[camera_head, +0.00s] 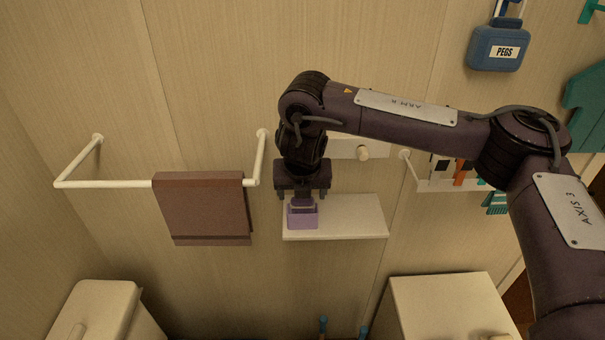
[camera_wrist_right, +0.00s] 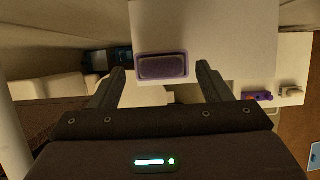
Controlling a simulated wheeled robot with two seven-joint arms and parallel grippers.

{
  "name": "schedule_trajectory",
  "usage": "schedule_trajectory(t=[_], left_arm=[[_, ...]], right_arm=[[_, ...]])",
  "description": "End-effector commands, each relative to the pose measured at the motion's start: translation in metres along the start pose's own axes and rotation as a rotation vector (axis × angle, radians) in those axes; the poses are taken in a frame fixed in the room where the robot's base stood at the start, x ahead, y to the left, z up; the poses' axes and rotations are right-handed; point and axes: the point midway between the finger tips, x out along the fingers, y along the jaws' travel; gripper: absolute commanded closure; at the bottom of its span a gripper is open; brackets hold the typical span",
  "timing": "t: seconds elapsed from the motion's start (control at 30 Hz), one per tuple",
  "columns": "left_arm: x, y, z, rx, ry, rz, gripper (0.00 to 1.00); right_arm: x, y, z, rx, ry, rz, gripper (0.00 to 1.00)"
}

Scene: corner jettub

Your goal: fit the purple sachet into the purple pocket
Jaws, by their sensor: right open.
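The purple pocket (camera_head: 303,221) is a small light-purple box near the left end of a white wall shelf (camera_head: 350,218). A darker purple piece, seemingly the purple sachet (camera_head: 302,203), stands up out of its top. In the wrist view the pocket's purple rim (camera_wrist_right: 163,53) surrounds a greyish-purple top, seemingly the sachet (camera_wrist_right: 162,67); how deep it sits I cannot tell. My right gripper (camera_head: 302,195) points down just above, its fingers spread either side and apart from the sachet. The open fingers also show in the wrist view (camera_wrist_right: 160,72). My left gripper is out of view.
A white towel rail (camera_head: 110,184) with a brown towel (camera_head: 203,208) projects just left of my right gripper. A holder (camera_head: 450,186) with several tools is right of the shelf. A blue PEGS container (camera_head: 497,47) hangs upper right. The shelf's right part is clear.

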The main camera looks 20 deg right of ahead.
Motion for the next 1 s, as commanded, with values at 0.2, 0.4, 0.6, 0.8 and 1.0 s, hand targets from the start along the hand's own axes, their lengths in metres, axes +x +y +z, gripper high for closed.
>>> schedule_trajectory(t=[0.2, 0.4, 0.6, 0.8, 1.0], left_arm=[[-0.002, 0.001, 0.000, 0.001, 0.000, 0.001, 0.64], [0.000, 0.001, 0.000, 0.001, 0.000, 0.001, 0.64], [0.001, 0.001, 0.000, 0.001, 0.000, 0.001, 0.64], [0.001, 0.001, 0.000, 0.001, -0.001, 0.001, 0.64], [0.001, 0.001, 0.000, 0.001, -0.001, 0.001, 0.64]], right_arm=[[-0.045, -0.001, 0.002, -0.001, -0.007, -0.001, 0.29], [-0.072, 0.000, 0.001, -0.002, -0.004, 0.000, 0.29], [-0.085, -0.001, 0.000, 0.001, -0.001, -0.001, 0.29], [-0.086, 0.000, 0.000, 0.001, 0.001, -0.001, 0.29], [-0.086, 0.000, 0.000, 0.001, 0.000, -0.001, 0.29]])
